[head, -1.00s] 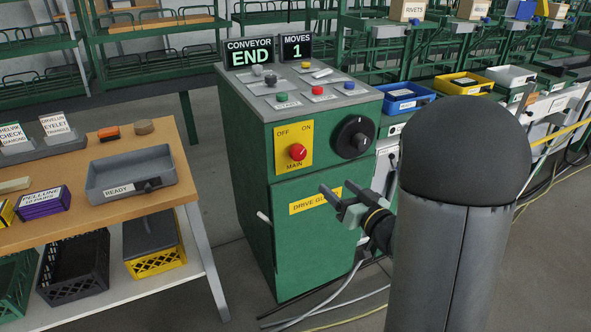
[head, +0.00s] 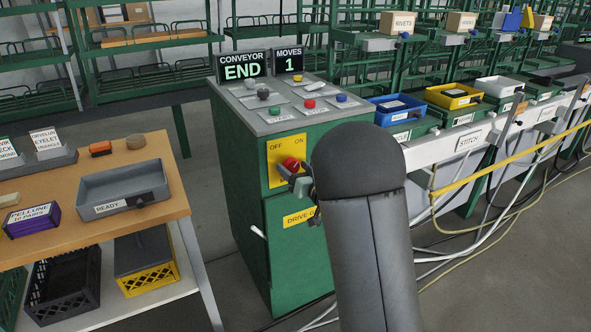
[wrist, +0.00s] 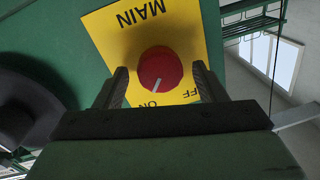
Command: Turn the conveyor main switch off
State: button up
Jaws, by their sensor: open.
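The main switch is a red round knob (head: 291,163) on a yellow plate (head: 273,152) marked OFF at left and ON at right, on the green cabinet's front. In the wrist view the plate is upside down; the knob (wrist: 160,68) sits between my two fingers, and its white mark points down, near the ON lettering. My gripper (head: 295,177) is open at the knob, in the head view just below it. A gap shows on both sides of the knob. My arm hides part of the plate and the cabinet's right front.
Buttons (head: 309,103) sit on the cabinet top, under a CONVEYOR display reading END (head: 242,67). A wooden table (head: 90,200) with a grey tray (head: 125,190) stands left. A line with bins (head: 455,94) runs right.

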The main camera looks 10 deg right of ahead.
jog(key=shift+w, duration=0.15)
jog(key=c, duration=1)
jog(key=shift+o, duration=0.2)
